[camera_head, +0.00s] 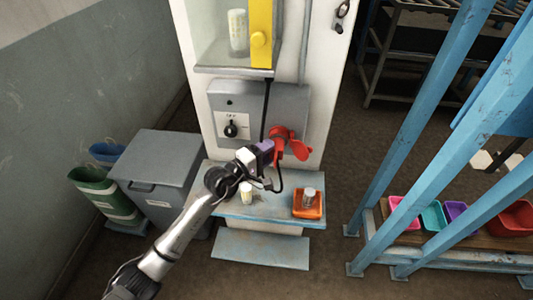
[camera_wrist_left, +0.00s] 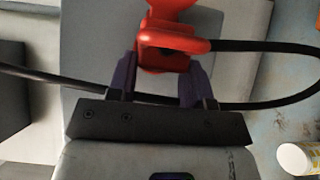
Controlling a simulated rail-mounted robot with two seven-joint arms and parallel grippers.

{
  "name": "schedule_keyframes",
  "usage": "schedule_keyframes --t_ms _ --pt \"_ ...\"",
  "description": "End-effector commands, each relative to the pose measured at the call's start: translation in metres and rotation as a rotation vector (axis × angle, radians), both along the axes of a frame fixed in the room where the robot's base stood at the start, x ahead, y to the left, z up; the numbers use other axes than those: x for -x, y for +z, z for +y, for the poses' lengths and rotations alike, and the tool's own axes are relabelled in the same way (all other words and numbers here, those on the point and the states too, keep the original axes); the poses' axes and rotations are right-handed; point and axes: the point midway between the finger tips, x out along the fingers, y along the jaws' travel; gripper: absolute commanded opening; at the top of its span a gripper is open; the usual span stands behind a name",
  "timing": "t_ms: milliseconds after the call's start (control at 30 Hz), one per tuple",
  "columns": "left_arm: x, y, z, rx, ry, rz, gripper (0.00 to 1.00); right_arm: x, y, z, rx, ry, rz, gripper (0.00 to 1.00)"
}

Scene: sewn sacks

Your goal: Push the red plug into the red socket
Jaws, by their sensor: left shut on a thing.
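The red socket (camera_head: 281,133) sits on the right part of the grey panel, with a red flap (camera_head: 302,151) at its lower right. My left gripper (camera_head: 269,149) is right at the socket's front, with its purple fingers pointing at it. In the left wrist view, the fingers (camera_wrist_left: 158,82) are shut on the red plug (camera_wrist_left: 162,60), and a black cable leads off to the right and loops back. More red (camera_wrist_left: 174,10) shows directly beyond the plug. I cannot tell how deep the plug sits. My right gripper is not in view.
The grey panel (camera_head: 284,97) carries a black rotary switch (camera_head: 231,128). Below, a light blue shelf (camera_head: 268,213) holds a pale cylinder (camera_head: 246,194) and an orange tray (camera_head: 307,213). A grey bin (camera_head: 160,165) stands left; blue posts (camera_head: 410,130) stand right.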

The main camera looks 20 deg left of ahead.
Motion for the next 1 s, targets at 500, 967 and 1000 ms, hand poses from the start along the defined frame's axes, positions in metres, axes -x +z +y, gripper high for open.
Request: schedule_keyframes --t_ms 500,967,1000 --pt "-0.006 0.0005 0.0018 0.0 0.0 -0.001 0.65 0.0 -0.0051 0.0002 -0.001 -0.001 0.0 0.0" --pt "-0.0005 -0.0006 0.0044 0.0 0.0 0.001 0.76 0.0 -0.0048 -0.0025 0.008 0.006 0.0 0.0" --pt "0.0033 -0.0008 0.0063 0.0 0.001 0.001 0.76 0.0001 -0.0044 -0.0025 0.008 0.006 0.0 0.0"
